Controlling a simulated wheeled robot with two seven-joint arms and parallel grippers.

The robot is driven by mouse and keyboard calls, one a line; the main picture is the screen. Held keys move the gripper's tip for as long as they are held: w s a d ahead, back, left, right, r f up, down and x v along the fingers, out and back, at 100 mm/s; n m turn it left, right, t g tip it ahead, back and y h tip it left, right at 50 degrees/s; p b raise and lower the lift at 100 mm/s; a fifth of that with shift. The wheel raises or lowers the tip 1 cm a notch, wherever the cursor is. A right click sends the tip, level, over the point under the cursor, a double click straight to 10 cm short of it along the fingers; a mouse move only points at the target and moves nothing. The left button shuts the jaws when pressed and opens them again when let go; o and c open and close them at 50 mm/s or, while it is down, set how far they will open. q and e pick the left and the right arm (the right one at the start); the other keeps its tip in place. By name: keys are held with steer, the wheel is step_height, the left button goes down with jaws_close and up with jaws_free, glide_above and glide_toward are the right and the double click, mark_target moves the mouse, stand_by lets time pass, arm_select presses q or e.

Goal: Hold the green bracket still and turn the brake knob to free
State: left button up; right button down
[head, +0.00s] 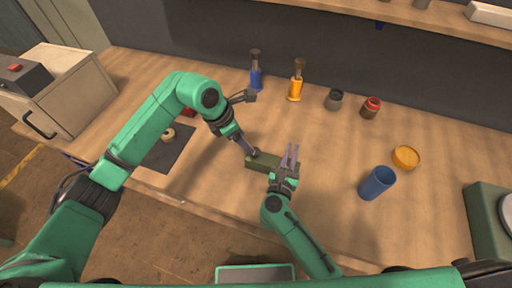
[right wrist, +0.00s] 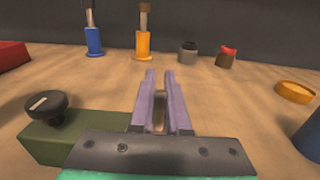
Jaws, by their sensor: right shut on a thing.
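The green bracket (head: 262,163) is a dark green block on the bench, in the middle of the head view. It also shows at lower left in the right wrist view (right wrist: 52,142). The brake knob (right wrist: 45,105) is round and black with a pale mark, on the bracket's top. My right gripper (head: 290,155) is shut at the bracket's right end; its fingers (right wrist: 161,95) stand close together, and the grip itself is hidden. My left gripper (head: 248,147) appears over the knob in the head view, but is absent from the right wrist view. Its finger gap is unclear.
A blue-based tool (head: 256,79), an orange-based tool (head: 297,83) and two small jars stand at the back. A blue cup (head: 377,183) and an orange dish (head: 405,157) are at right. A dark mat (head: 165,153) lies at left.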

mark_target(256, 149)
arm_select(q)
steer(key=x, duration=0.7)
steer(key=shift+d+f, duration=0.1)
steer(key=shift+f, duration=0.1)
jaws_close()
steer(key=shift+n, duration=0.4)
steer(key=n+t, duration=0.1)
steer(key=n, duration=0.2)
steer(key=shift+t+y, duration=0.3)
steer(key=shift+y, duration=0.1)
steer(key=n, duration=0.1)
steer(key=n+y, duration=0.1)
steer(key=n, duration=0.3)
steer(key=shift+s+d+t+y, duration=0.15)
steer(key=shift+d+t+y, duration=0.15)
steer(key=shift+t, duration=0.1)
steer(key=n, duration=0.2)
steer(key=n+y, duration=0.1)
steer(key=n, duration=0.1)
steer(key=shift+d+n+y, duration=0.1)
steer(key=shift+n+y, duration=0.2)
steer(key=shift+d+n+y, duration=0.1)
steer(key=shift+n+y, duration=0.8)
steer(key=shift+n, duration=1.4)
